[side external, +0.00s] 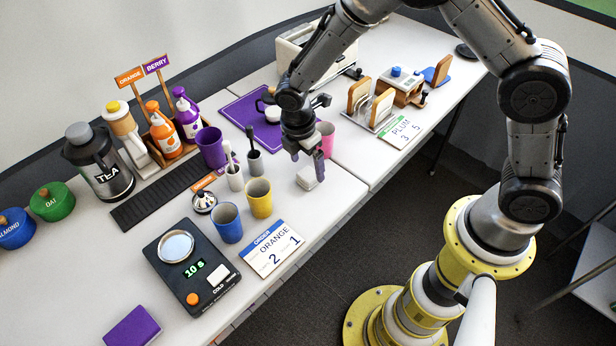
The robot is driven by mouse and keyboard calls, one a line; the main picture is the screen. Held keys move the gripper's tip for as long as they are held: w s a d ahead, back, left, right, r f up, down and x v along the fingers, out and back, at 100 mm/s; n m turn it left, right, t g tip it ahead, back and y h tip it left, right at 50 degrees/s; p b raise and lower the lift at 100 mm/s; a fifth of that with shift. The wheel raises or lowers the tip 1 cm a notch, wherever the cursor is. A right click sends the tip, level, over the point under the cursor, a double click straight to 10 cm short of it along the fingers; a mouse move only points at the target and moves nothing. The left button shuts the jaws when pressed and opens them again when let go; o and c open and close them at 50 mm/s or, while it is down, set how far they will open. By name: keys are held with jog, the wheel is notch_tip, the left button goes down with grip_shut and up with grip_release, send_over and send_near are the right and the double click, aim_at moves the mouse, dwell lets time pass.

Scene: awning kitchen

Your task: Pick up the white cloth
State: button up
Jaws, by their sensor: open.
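A small white block-like thing (307,178), which looks like the folded white cloth, lies on the table near its front edge. My gripper (308,156) points down just above it, with its fingers apart and nothing visible between them. From this angle I cannot tell whether the fingertips touch the cloth. Its top edge is close under the fingers.
A pink cup (326,138) stands close behind my gripper. A yellow cup (259,197), a blue cup (227,222) and white and dark whisk holders stand to the left. An order card (272,248) lies front left. A purple mat (250,122) lies behind.

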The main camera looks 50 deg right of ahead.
aim_at(308, 174)
jog(key=shift+w+d+f, duration=0.1)
jog(key=shift+d+f, duration=0.05)
jog(key=shift+f, duration=0.7)
jog(key=shift+w+d+f, duration=0.1)
jog(key=shift+d+f, duration=0.1)
jog(key=shift+f, duration=0.7)
jog(key=shift+w+d+f, duration=0.1)
jog(key=shift+d+f, duration=0.05)
jog(key=shift+f, duration=0.7)
jog(key=c, duration=1.4)
jog(key=shift+c, duration=0.2)
jog(key=shift+r, duration=0.1)
